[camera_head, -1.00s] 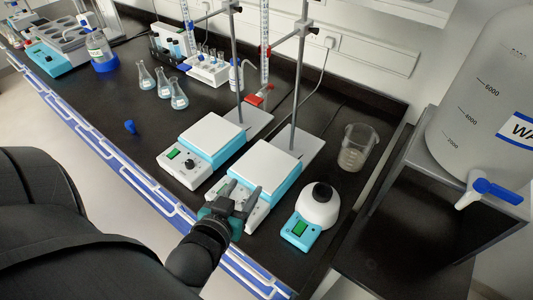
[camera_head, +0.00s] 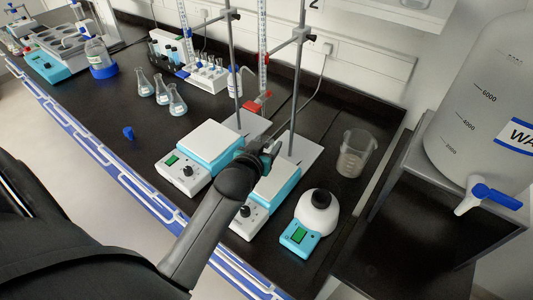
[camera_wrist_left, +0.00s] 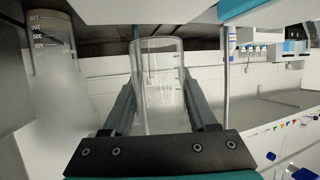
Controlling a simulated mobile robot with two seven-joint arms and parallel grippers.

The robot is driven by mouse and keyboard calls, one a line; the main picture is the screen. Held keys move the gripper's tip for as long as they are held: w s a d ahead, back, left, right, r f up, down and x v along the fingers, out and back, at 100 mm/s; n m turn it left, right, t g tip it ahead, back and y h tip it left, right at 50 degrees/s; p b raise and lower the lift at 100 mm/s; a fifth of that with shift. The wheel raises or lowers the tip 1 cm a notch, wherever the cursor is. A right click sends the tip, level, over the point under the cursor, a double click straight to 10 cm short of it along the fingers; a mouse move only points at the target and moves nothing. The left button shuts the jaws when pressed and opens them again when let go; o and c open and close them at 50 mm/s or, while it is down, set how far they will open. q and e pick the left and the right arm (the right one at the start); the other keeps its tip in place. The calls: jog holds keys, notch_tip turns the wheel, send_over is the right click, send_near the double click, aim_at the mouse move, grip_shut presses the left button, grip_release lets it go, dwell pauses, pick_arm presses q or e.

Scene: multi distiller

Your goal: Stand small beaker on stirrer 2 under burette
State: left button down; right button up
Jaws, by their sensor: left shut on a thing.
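My left gripper (camera_head: 268,150) is over the back part of the right stirrer (camera_head: 282,180), which has a white plate and teal sides; I take it as stirrer 2. The gripper is shut on a clear glass beaker, the small beaker (camera_wrist_left: 158,95), seen between both fingers in the left wrist view. In the head view the gripper and arm hide the beaker. I cannot tell whether it touches the plate. A burette (camera_head: 263,50) hangs from a red clamp on the right stand, behind and left of the gripper. My right gripper is not in view.
The left stirrer (camera_head: 205,145) stands close beside. Stand rods (camera_head: 299,90) rise behind the plates. Several flasks (camera_head: 161,88) stand at the back left.

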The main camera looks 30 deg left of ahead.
pick_arm(q)
jog(key=shift+f+b, duration=0.4)
jog(key=shift+f, duration=1.35)
jog(key=shift+f, duration=0.2)
jog(key=shift+c, duration=1)
grip_release()
jog(key=shift+r, duration=0.25)
jog(key=p+v, duration=0.1)
jog(key=v, duration=1.1)
jog(key=shift+p, duration=0.35)
jog(key=shift+d, duration=0.1)
